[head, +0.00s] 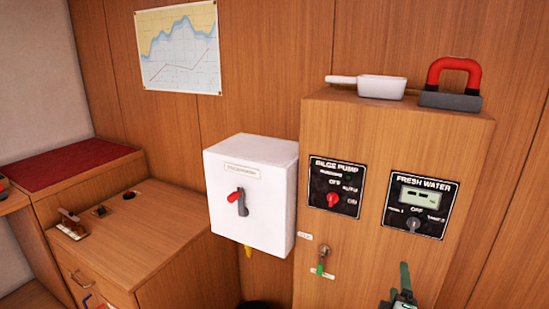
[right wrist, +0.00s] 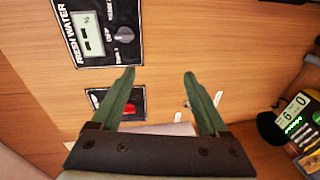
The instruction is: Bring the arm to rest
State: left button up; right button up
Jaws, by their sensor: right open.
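My right gripper (head: 397,285) shows at the bottom edge of the head view, low in front of the wooden cabinet (head: 345,215). In the right wrist view, its two green fingers (right wrist: 158,75) are spread apart with nothing between them. Bare wood of the cabinet front shows behind the gap. The fingers are below the fresh water panel (head: 419,206) in the head view. That panel also shows at the top of the right wrist view (right wrist: 96,30). My left gripper is not in view.
The bilge pump panel (head: 336,187) has a red knob. A white scoop (head: 381,88) and red-handled block (head: 452,84) sit on top. A device with a display (right wrist: 297,125) is at right.

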jog(key=s+a+f+m+g+y, duration=0.1)
jog(key=s+a+f+m+y, duration=0.1)
jog(key=f, duration=0.5)
jog(key=s+a+f+m+g+y+p, duration=0.1)
jog(key=s+a+f+m+g+y, duration=0.1)
jog(key=s+a+f, duration=0.3)
jog(key=s+a+f+m+g+y+p, duration=0.1)
jog(key=s+a+f+y, duration=0.3)
jog(key=s+f, duration=0.4)
jog(key=shift+s+a+f+m+g+y, duration=0.35)
jog(key=shift+s+m, duration=0.25)
jog(key=shift+s, duration=0.45)
jog(key=s+m, duration=0.1)
jog(key=s, duration=0.1)
jog(key=s+a+f+m, duration=0.1)
jog(key=s, duration=0.1)
jog(key=s+f+m+y, duration=0.1)
jog(key=s, duration=0.1)
jog(key=shift+a+f+m+g, duration=0.1)
jog(key=shift+a+m+g, duration=0.2)
jog(key=shift+a+g, duration=0.1)
